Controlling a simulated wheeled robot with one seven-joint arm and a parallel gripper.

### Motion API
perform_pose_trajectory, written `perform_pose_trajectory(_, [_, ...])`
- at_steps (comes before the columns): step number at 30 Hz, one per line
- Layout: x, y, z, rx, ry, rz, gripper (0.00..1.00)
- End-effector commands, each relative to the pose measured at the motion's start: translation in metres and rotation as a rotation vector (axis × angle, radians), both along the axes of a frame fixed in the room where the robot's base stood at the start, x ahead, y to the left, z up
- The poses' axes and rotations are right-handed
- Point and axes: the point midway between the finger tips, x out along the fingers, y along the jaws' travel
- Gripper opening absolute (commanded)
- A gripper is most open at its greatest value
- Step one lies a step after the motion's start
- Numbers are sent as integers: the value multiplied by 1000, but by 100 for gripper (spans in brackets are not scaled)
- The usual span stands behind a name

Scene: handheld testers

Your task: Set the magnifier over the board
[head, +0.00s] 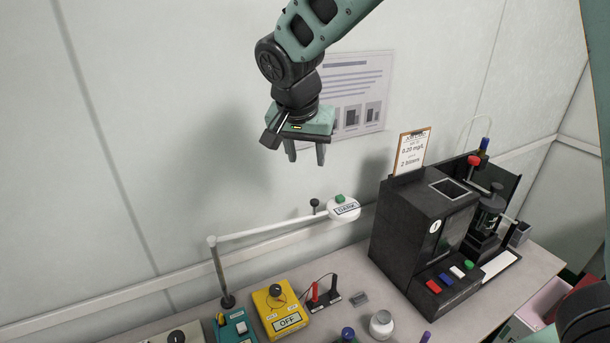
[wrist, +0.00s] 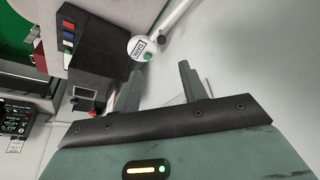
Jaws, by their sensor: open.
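The magnifier (head: 345,209) is a white round head with a dark-lettered label and a green knob. It sits on the end of a white arm (head: 265,231) that pivots on a dark post (head: 221,275). It hangs above the bench near the wall. The wrist view shows the magnifier head (wrist: 141,46) beyond my fingers. My gripper (head: 306,155) is open and empty, pointing down, above and left of the magnifier head and not touching it. A small grey flat piece (head: 360,299) lies on the bench; I cannot tell whether it is the board.
A yellow box (head: 280,312) marked OFF, a teal tester (head: 235,328), red and black probes (head: 325,296) and a white jar (head: 381,325) stand along the bench. A tall black machine (head: 420,225) with a clipboard (head: 411,151) stands right of the magnifier. The wall is close behind.

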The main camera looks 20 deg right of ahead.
Motion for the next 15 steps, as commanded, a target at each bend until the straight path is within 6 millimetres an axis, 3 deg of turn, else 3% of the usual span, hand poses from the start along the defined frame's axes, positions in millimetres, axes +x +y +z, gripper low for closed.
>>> perform_pose_trajectory(5, [9, -4, -5, -7, -16, -29, 43])
perform_pose_trajectory(15, [29, -19, -63, -8, -12, -29, 43])
